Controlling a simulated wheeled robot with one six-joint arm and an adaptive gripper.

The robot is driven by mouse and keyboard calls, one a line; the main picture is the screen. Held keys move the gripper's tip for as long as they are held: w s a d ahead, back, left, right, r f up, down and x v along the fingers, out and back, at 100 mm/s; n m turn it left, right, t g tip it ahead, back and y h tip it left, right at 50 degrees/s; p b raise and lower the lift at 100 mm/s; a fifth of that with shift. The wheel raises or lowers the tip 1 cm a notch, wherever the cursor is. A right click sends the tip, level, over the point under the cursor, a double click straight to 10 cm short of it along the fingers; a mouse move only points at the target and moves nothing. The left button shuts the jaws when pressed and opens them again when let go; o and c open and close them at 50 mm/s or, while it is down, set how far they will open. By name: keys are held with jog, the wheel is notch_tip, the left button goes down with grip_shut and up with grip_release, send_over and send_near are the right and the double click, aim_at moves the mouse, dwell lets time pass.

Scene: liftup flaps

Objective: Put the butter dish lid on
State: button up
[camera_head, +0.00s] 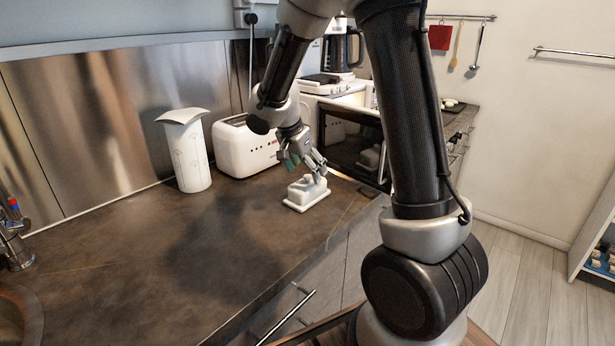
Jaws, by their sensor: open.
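The white butter dish (294,207) sits on the dark countertop near its right front edge. Its white lid (303,190), a block shape with a small knob on top, appears to rest on the dish. From this view I cannot tell whether it is fully seated. My gripper (304,170) is open just above the lid, pointing down, with its fingers apart around the knob area. I cannot tell whether either finger touches the lid. The fingers partly hide the lid's top and far side.
A white toaster (243,148) and a tall white container (185,152) stand at the back against the metal backsplash. A dark-fronted oven (352,145) is just behind and right of the dish. The countertop (200,250) in front and left is clear. A sink is at far left.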

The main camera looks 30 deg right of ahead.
jog(key=v, duration=1)
jog(key=s+d+r+n+t+y, duration=0.1)
jog(key=s+n, duration=0.5)
jog(key=s, duration=0.7)
jog(key=s+d+r+n+t+y, duration=0.1)
jog(key=s+d+r+n+y, duration=0.2)
jog(key=s+n, duration=0.4)
jog(key=s+r, duration=0.1)
jog(key=s, duration=0.4)
jog(key=shift+s+d+n+t, duration=0.2)
jog(key=shift+s+n+t, duration=0.1)
jog(key=shift+s, duration=0.1)
